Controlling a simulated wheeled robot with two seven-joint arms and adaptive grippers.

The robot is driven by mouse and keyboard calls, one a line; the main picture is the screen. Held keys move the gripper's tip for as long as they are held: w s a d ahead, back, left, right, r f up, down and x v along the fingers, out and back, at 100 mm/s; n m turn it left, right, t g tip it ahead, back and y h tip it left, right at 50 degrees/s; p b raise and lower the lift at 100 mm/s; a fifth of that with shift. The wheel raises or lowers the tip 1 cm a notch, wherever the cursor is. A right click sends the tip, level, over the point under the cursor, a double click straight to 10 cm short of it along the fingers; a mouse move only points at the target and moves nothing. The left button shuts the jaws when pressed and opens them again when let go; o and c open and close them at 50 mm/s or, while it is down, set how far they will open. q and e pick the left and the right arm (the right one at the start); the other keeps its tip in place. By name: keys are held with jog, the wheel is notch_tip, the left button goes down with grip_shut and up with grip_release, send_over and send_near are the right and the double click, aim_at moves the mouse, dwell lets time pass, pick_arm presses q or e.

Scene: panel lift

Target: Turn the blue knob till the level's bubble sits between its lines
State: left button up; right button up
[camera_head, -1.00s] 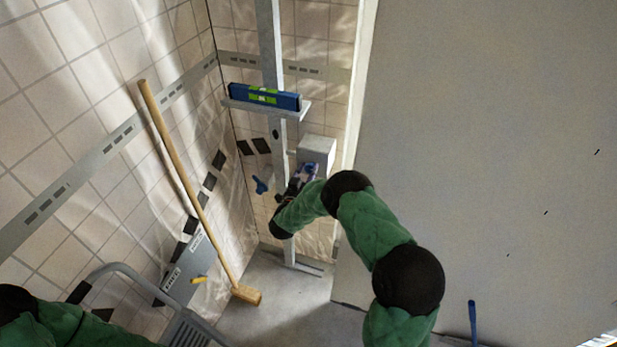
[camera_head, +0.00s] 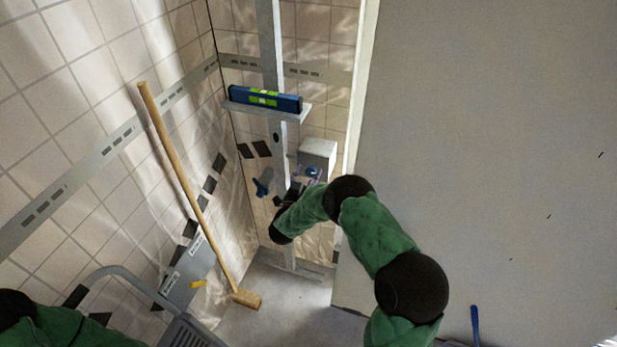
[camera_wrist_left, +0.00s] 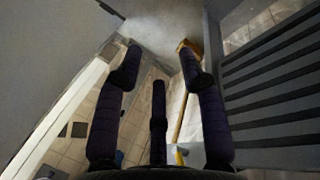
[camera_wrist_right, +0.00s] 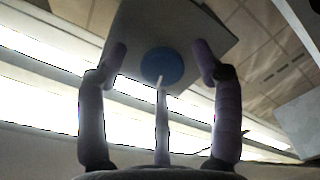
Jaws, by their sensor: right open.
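The blue knob (camera_head: 312,172) sits on a grey-white box (camera_head: 318,153) beside the metal post. In the right wrist view, the round knob (camera_wrist_right: 162,66) is on the box's face, ahead of my right gripper. My right gripper (camera_head: 303,184) is open, its fingers spread to either side of the knob; I cannot tell whether the central finger touches it. The blue level (camera_head: 240,94) lies on a small shelf (camera_head: 293,115) above, its vials green; the bubble is too small to make out. My left gripper (camera_wrist_left: 160,68) is open and empty in the left wrist view.
A blue-handled item (camera_head: 262,187) is left of the post (camera_head: 272,45). A large grey panel (camera_head: 490,150) fills the right side. A grey slatted object (camera_wrist_left: 275,85) is close beside my left gripper.

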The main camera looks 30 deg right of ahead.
jog(key=v, duration=1.1)
jog(key=shift+s+a, duration=0.25)
jog(key=shift+a, duration=0.1)
jog(key=s+a+f+n+g+y, duration=0.2)
jog(key=a+f+n+y, duration=0.3)
jog(key=f, duration=0.4)
jog(key=s+a+f+n+g+y, duration=0.1)
jog(key=s+a+f+n+y, duration=0.2)
jog(key=a+f+y, duration=0.5)
jog(key=s+a+f+n+g+y, duration=0.2)
jog(key=s+a+g, duration=0.1)
jog(key=s, duration=0.7)
jog(key=s+a+f+n+g+y, duration=0.2)
jog(key=s+g, duration=0.3)
jog(key=s, duration=0.6)
jog(key=shift+s+a+f+n+y, duration=0.3)
jog(key=shift+a+f, duration=0.4)
jog(key=shift+f, duration=0.15)
jog(key=shift+w, duration=0.15)
